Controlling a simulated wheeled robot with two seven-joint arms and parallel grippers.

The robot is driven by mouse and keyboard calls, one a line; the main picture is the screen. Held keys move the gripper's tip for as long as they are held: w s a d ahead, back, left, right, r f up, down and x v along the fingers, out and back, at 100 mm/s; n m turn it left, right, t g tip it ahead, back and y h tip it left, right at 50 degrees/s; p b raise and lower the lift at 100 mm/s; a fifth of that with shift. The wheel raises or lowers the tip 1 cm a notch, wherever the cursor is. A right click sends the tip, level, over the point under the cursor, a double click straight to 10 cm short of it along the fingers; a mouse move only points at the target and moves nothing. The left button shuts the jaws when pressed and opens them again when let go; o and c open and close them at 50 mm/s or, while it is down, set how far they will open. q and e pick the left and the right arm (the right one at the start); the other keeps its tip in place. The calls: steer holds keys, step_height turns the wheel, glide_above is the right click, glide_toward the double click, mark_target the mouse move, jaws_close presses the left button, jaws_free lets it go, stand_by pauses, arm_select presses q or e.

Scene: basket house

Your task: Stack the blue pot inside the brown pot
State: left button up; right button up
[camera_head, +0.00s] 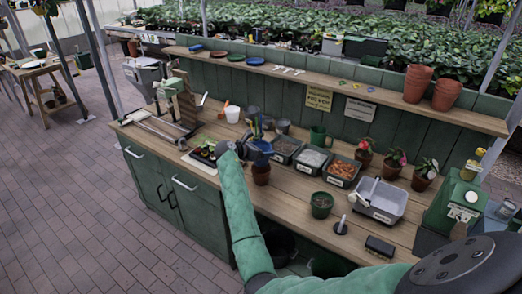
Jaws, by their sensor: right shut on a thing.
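The brown pot (261,174) stands upright near the front edge of the wooden bench, left of its middle. The fingers are small and partly hidden by my own wrist. My left gripper is out of view.
Several grey bins (284,150) stand right of the pots. A green pot (321,204) is at the front, with a grey tub (388,202) behind it to the right. A seedling tray (203,157) lies to the left. The bench front between the brown and green pots is clear.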

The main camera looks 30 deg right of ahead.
steer(key=shift+f+b, duration=0.4)
steer(key=shift+f, duration=0.05)
steer(key=shift+f+b, duration=0.4)
steer(key=shift+f, duration=1.6)
steer(key=o, duration=1)
steer(key=shift+c, duration=0.2)
steer(key=shift+a, duration=0.3)
steer(key=shift+s+a+r, duration=0.1)
steer(key=shift+a, duration=0.3)
steer(key=shift+s+a+r+b, duration=0.1)
steer(key=shift+a+r+b, duration=0.1)
steer(key=shift+a+b, duration=0.35)
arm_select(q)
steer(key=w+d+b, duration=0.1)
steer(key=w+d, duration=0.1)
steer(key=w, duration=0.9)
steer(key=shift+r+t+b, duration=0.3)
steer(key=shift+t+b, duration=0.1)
arm_select(e)
steer(key=shift+v, duration=2.65)
